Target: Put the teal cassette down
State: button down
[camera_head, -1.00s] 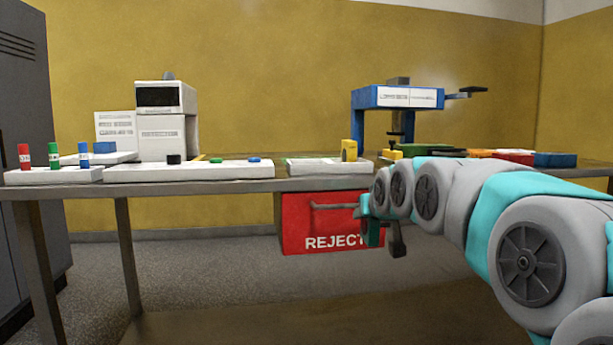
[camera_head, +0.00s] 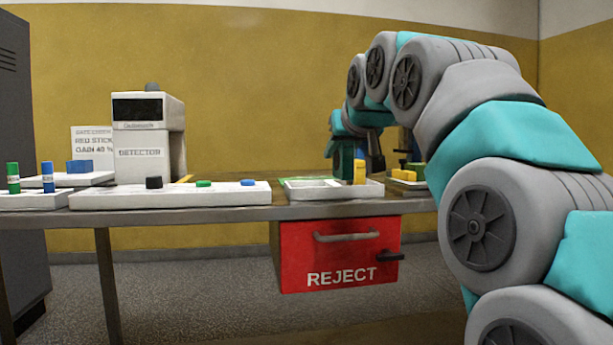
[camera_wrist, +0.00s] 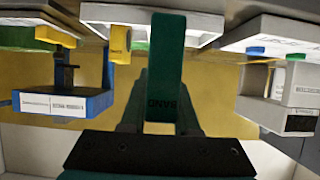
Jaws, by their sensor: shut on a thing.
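The teal cassette (camera_wrist: 165,65) shows as a dark green, upright slab with part of a printed label in the wrist view. My gripper (camera_wrist: 160,118) is shut on it, and it sticks out from the jaws. In the head view the dark green cassette (camera_head: 343,160) hangs at my gripper (camera_head: 355,150), above the bench top, near the white tray (camera_head: 305,189) with a yellow block. It looks clear of the tray, but the exact gap cannot be told.
The yellow block (camera_head: 360,172) stands at the tray's right. A red REJECT box (camera_head: 340,255) hangs below the bench edge. A blue frame (camera_wrist: 62,103) shows in the wrist view.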

jog(key=w+a+p, duration=0.1)
jog(key=w+a, duration=0.1)
jog(key=w, duration=0.1)
jog(key=w+a, duration=0.2)
jog(key=w, duration=0.2)
jog(key=w+a+f+p, duration=0.1)
jog(key=w+a, duration=0.2)
jog(key=shift+w+p, duration=0.3)
jog(key=shift+p, duration=0.05)
jog(key=shift+w+a+f, duration=0.1)
jog(key=shift+f, duration=0.05)
jog(key=shift+f+b, duration=1.25)
jog(key=shift+f, duration=0.45)
jog(key=shift+f, duration=0.15)
jog(key=c, duration=0.6)
grip_release()
jog(key=shift+c, duration=0.2)
